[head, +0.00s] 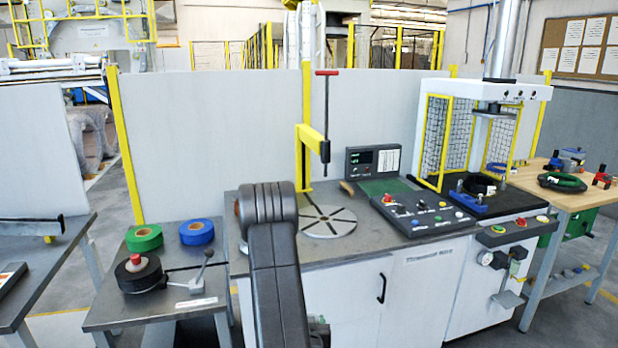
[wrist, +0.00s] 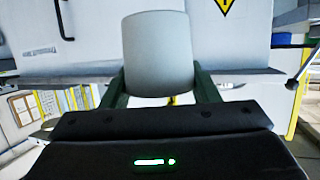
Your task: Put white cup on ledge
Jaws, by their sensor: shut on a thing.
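The white cup (wrist: 157,52) shows in the wrist view, between the two dark green fingers of my gripper (wrist: 160,86). My gripper is shut on the cup, with a finger at each side of its lower part in the picture. In the head view my own arm stands in front, and the gripper and cup cannot be seen. In the wrist view a grey ledge-like edge (wrist: 75,78) runs across behind the cup, and the cup covers its middle. I cannot tell whether the cup touches it.
In the head view, a workbench (head: 360,245) carries a round slotted plate (head: 327,221) and a control panel (head: 428,212). A side table (head: 190,308) holds green (head: 144,238), blue (head: 196,232) and black (head: 138,273) rolls. A yellow post (head: 307,120) rises behind the bench.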

